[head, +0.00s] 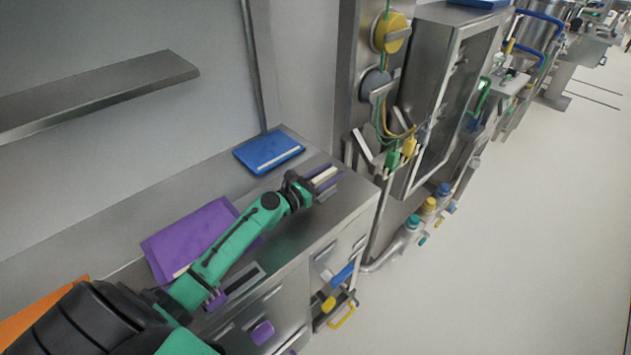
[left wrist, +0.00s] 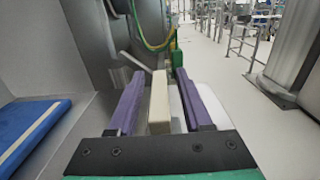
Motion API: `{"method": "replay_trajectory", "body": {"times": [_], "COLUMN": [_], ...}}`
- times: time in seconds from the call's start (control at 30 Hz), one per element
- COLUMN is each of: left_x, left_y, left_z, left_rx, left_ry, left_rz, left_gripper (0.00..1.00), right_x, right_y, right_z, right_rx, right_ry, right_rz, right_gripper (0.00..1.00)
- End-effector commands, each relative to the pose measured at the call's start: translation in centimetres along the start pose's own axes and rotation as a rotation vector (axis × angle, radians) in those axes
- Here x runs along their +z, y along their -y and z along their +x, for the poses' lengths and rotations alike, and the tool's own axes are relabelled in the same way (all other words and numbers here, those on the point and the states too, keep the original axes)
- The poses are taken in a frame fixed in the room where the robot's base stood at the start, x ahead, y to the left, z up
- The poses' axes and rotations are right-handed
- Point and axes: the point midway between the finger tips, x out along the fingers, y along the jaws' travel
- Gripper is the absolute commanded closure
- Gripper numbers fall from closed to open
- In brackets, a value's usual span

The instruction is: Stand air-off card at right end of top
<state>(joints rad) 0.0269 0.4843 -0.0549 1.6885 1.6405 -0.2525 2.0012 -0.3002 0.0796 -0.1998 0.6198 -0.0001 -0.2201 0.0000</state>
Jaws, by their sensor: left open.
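A cream, narrow upright piece, likely the air-off card (left wrist: 158,103), stands between the two purple fingers of my left gripper (left wrist: 162,84) in the left wrist view. The fingers are apart, with a gap on each side of it. In the head view the card shows as a pale strip (head: 324,176) at the right end of the steel cabinet top (head: 345,197), with my left gripper (head: 326,178) over it. I cannot read any marking on it, and its lower part is hidden. My right gripper does not show.
A blue flat folder (head: 268,152) lies behind the gripper against the wall; it also shows in the left wrist view (left wrist: 30,128). A purple flat folder (head: 185,238) lies further left. A steel column with valves and hoses (head: 375,85) stands just beyond the cabinet's right end.

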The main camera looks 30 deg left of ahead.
Motion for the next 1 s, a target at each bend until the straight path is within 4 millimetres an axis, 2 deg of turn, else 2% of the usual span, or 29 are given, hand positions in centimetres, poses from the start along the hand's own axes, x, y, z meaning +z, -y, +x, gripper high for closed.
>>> {"method": "replay_trajectory", "body": {"times": [0.3,0.5,0.63,1.0], "left_x": [-0.5,-0.3,0.0,0.1], "left_y": [0.1,0.1,0.0,0.0], "left_z": [-6.9,-10.1,-10.8,-10.8], "left_rx": [-0.001,-0.001,-0.001,-0.001], "left_ry": [-0.003,-0.002,-0.001,0.0], "left_rz": [-0.001,0.0,0.0,0.001], "left_gripper": [0.5,0.5,0.5,0.5], "right_x": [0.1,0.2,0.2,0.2], "right_y": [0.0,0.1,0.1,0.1], "right_z": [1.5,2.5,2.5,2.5], "right_rx": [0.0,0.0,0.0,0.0], "right_ry": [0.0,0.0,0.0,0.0], "right_rz": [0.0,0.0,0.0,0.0], "right_gripper": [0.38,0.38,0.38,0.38]}}
